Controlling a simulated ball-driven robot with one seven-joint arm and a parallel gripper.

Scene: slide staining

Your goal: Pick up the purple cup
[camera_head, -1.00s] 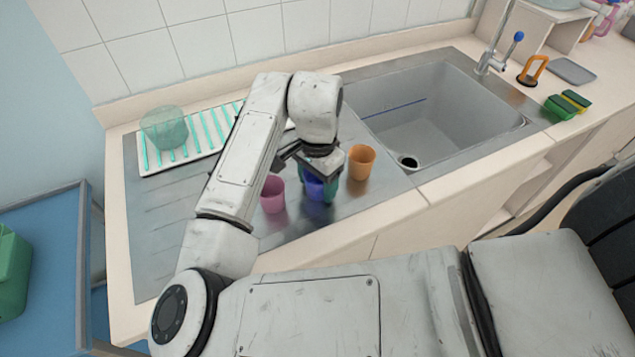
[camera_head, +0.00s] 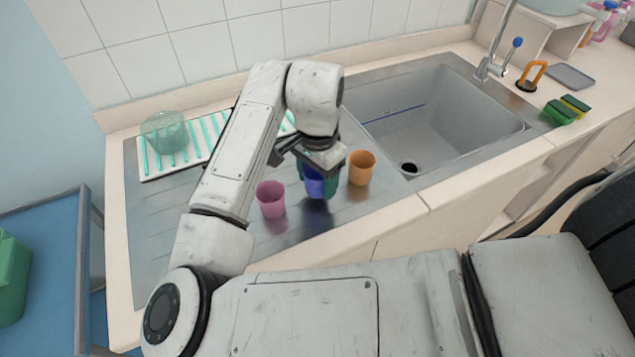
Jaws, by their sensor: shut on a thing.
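The purple cup (camera_head: 314,184), a deep blue-violet, is in my gripper (camera_head: 318,170) in the head view. My gripper is shut on it from above and holds it a little above the steel drainboard, with a dark reflection below. The jaws and wrist hide its upper part, and the exact finger contact cannot be seen. A dark green cup (camera_head: 331,187) stands close behind it, mostly hidden. A pink cup (camera_head: 271,201) stands upright to the left, apart from the gripper. An orange cup (camera_head: 361,169) stands upright just to the right.
The steel drainboard (camera_head: 160,240) is clear at the left front. A white rack with green ribs (camera_head: 200,150) bears a clear green bowl (camera_head: 164,133) at the back left. The sink basin (camera_head: 440,130) and tap (camera_head: 494,60) lie to the right, with sponges (camera_head: 560,112) beyond.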

